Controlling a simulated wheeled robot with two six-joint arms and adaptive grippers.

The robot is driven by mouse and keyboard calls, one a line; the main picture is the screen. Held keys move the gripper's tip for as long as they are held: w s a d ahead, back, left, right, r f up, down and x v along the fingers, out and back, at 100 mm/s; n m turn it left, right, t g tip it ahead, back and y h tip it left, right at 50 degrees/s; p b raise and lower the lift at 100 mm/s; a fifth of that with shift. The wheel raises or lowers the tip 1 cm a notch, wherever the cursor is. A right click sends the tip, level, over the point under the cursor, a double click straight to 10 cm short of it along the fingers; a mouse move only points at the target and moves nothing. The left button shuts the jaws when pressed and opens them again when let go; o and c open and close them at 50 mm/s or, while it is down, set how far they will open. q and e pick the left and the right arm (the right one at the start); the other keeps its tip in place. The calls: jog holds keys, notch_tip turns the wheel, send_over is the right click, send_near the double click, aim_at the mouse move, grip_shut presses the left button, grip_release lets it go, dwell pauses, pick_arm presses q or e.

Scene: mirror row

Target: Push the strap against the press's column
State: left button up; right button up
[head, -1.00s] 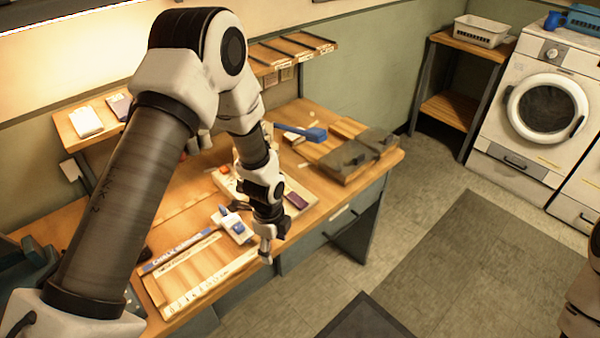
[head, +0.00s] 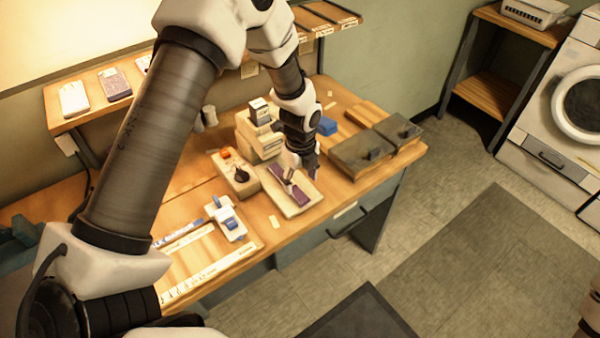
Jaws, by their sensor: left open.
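A cream press-like unit (head: 258,140) stands at the back of the bench, with an upright dark-faced block on top. A blue handle (head: 327,127) shows to its right, partly behind my arm. A dark purple flat piece (head: 299,195), perhaps the strap, lies on a pale tray (head: 273,190) in front of the unit. My left gripper (head: 297,176) is open, low over this tray and close to the purple piece. Whether it touches the piece is unclear. My left wrist hides part of the unit's right side.
A pale block with an orange knob and a dark knob (head: 236,174) stands left of the tray. A blue and white device (head: 227,217) sits nearer the front edge. Grey lidded boxes (head: 362,156) are on the right. Floor is clear beyond the bench.

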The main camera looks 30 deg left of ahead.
aim_at(301, 196)
pick_arm(q)
notch_tip(301, 196, down, 6)
jog(key=shift+r+p, duration=0.1)
jog(key=shift+p, duration=0.5)
jog(key=shift+w+f, duration=0.2)
jog(key=shift+f, duration=0.1)
jog(key=shift+s+r, duration=0.1)
jog(key=c, duration=1.3)
